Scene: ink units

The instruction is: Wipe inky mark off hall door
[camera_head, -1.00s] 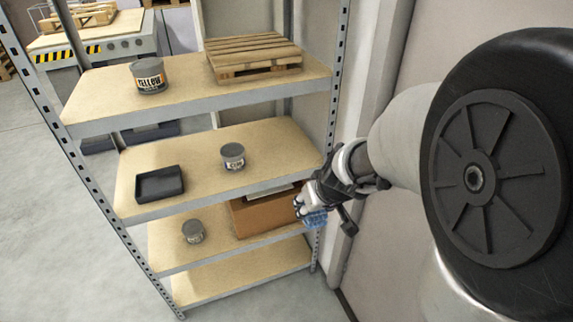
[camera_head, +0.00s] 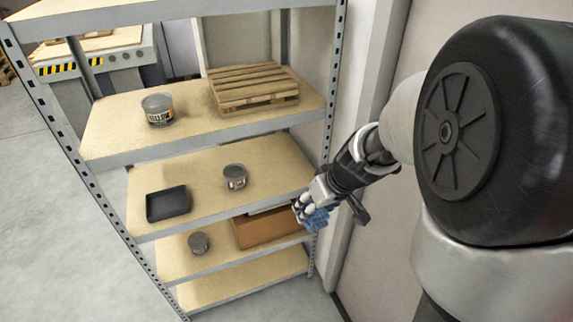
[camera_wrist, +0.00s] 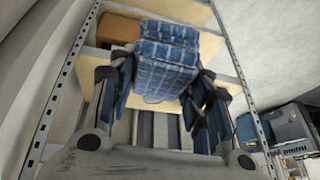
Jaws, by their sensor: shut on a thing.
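My gripper (camera_head: 312,204) is at the right front edge of the shelf rack, beside its right upright. It is shut on a blue checked cloth (camera_head: 317,219), which hangs bunched below the fingers. In the wrist view the cloth (camera_wrist: 165,60) is folded between the two fingers of my gripper (camera_wrist: 160,85). A pale door or wall panel (camera_head: 440,70) stands behind my arm on the right. My arm covers much of it, and I see no inky mark on the part that shows.
The metal shelf rack (camera_head: 200,155) stands close to my gripper. It holds a yellow-labelled tin (camera_head: 158,110), a wooden pallet (camera_head: 253,90), a black tray (camera_head: 168,204), grey tins (camera_head: 235,177) and a cardboard box (camera_head: 270,229). Grey floor (camera_head: 50,240) is open at left.

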